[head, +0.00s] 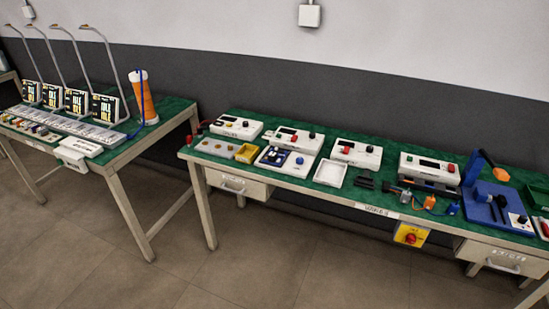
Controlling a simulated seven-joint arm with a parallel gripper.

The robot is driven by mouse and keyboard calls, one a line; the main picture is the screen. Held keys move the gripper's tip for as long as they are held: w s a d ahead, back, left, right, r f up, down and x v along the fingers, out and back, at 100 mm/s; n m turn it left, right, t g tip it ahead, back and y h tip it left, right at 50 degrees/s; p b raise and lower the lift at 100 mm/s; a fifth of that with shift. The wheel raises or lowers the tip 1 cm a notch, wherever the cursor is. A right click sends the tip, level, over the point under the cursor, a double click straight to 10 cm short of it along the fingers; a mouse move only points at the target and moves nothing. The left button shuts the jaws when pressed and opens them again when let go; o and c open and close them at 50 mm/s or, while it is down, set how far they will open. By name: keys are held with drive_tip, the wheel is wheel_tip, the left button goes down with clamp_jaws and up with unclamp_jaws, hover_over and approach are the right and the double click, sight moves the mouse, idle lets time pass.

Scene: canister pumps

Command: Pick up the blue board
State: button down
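Two blue flat things show on the right workbench in the head view. The picture alone does not settle which is the blue board. My gripper is not in view.
The left bench (110,152) holds lamps and displays. Open floor lies in front.

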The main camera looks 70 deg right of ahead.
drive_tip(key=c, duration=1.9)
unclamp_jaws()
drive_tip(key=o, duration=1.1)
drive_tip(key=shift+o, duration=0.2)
